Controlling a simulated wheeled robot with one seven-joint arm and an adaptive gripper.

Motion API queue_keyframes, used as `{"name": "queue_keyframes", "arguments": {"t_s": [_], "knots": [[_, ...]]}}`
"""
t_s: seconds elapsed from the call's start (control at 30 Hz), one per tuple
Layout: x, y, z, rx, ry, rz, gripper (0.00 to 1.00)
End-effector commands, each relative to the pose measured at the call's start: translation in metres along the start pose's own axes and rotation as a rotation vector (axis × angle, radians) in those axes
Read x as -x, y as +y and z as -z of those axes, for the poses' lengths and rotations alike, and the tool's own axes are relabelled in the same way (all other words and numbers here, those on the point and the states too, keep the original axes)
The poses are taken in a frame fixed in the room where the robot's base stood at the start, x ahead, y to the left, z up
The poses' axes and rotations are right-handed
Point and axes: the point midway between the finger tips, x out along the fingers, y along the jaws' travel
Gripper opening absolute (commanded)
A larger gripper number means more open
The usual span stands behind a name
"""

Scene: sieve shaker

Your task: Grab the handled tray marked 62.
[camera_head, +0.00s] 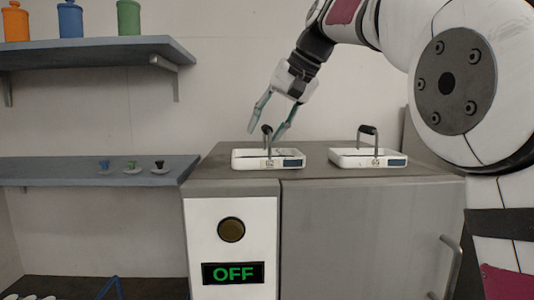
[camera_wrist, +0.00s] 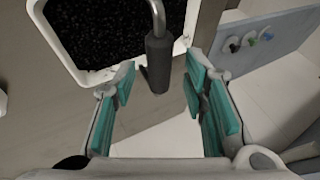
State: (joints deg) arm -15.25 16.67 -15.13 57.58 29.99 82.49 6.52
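Two white handled trays stand on top of the grey cabinet. The left tray (camera_head: 252,163) has a small mark that looks like 62, though it is tiny. Its raised handle with a dark grip (camera_head: 267,130) shows in the head view. My gripper (camera_head: 264,137) is open over this tray, its teal-padded fingers pointing down around the handle. In the wrist view, my gripper (camera_wrist: 160,82) has the dark handle grip (camera_wrist: 158,62) between its separated fingers, with a gap on each side. The tray (camera_wrist: 63,64) there has a dark speckled inside.
The other handled tray (camera_head: 350,161) stands to the right on the cabinet top (camera_head: 314,165); its mark is too small to read surely. The cabinet front has a display (camera_head: 233,273) reading OFF. Shelves at left hold colored jars (camera_head: 129,18) and small cups (camera_head: 131,167).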

Motion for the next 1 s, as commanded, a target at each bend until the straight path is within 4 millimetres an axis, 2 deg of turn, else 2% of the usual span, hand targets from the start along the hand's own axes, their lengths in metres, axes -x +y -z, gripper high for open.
{"name": "queue_keyframes", "arguments": {"t_s": [0.1, 0.33, 0.5, 1.0], "knots": [[-0.0073, 0.0005, -0.0002, -0.001, 0.000, -0.001, 0.40], [-0.0087, 0.0008, 0.0004, -0.001, 0.001, -0.001, 0.40], [-0.0086, 0.0007, 0.0003, -0.001, 0.000, -0.001, 0.01], [-0.0069, -0.0003, 0.0012, 0.000, 0.002, 0.000, 0.00]]}}
